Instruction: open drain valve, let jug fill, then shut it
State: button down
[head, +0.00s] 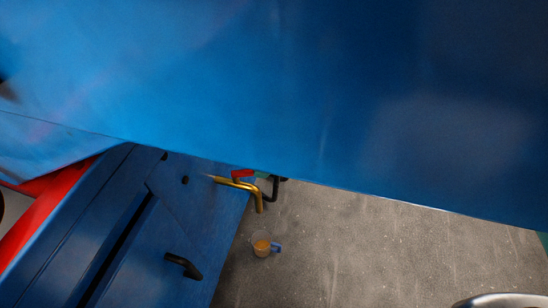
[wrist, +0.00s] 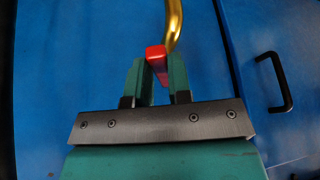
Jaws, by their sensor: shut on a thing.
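The drain valve is a bent brass pipe (head: 240,186) on the side of a blue cabinet, with a red lever (head: 242,174) near its top. In the wrist view, the brass pipe (wrist: 174,22) curves up from beside the red lever (wrist: 156,56). My gripper (wrist: 155,70) has its green fingers on both sides of the red lever and is shut on it. A clear jug (head: 262,243) with a blue handle is on the grey floor, below the spout in the head view. It holds some amber liquid. I cannot make out a falling stream.
The blue cabinet (head: 165,240) has a black handle (head: 183,265) on its front; another black handle (wrist: 274,82) shows in the wrist view. A large blue surface (head: 270,90) blocks the upper head view. A round metal rim (head: 500,300) is at lower right. Floor (head: 370,250) between is clear.

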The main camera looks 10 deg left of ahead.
jog(key=shift+s, duration=0.25)
dwell(0.3)
jog(key=c, duration=1)
grip_release()
jog(key=shift+c, duration=0.2)
jog(key=shift+w, duration=0.1)
jog(key=p+v, duration=0.2)
jog(key=v, duration=0.5)
jog(key=shift+r, duration=0.15)
jog(key=shift+d, duration=0.15)
